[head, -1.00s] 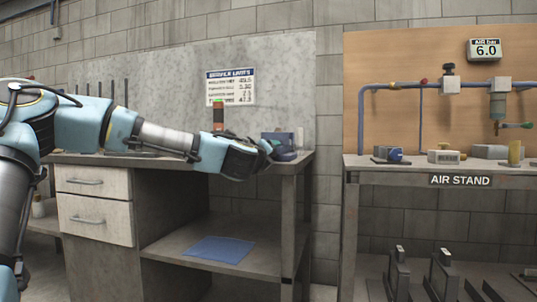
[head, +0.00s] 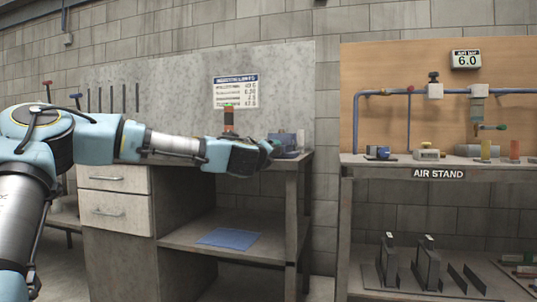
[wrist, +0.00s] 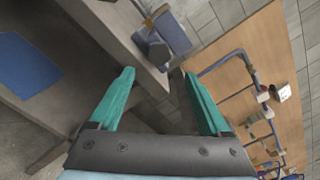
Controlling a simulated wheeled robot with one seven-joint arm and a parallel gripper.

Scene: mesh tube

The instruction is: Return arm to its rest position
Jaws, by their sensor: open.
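My gripper (head: 268,151) is at the end of my outstretched light-blue arm, in front of the right end of the grey workbench (head: 205,240). In the wrist view my gripper (wrist: 160,90) shows two teal fingers spread wide apart with nothing between them. Beyond the fingertips are the bench's edge and a blue device (wrist: 170,35) on the bench top. In the head view the fingers are small and partly lost against the blue device (head: 284,143).
The air stand (head: 400,161) with blue pipes stands to the right, past a gap. A blue mat (head: 229,238) lies on the bench's lower shelf. An orange-and-dark cylinder (head: 228,120) stands behind my forearm. Drawers (head: 115,194) are below my arm.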

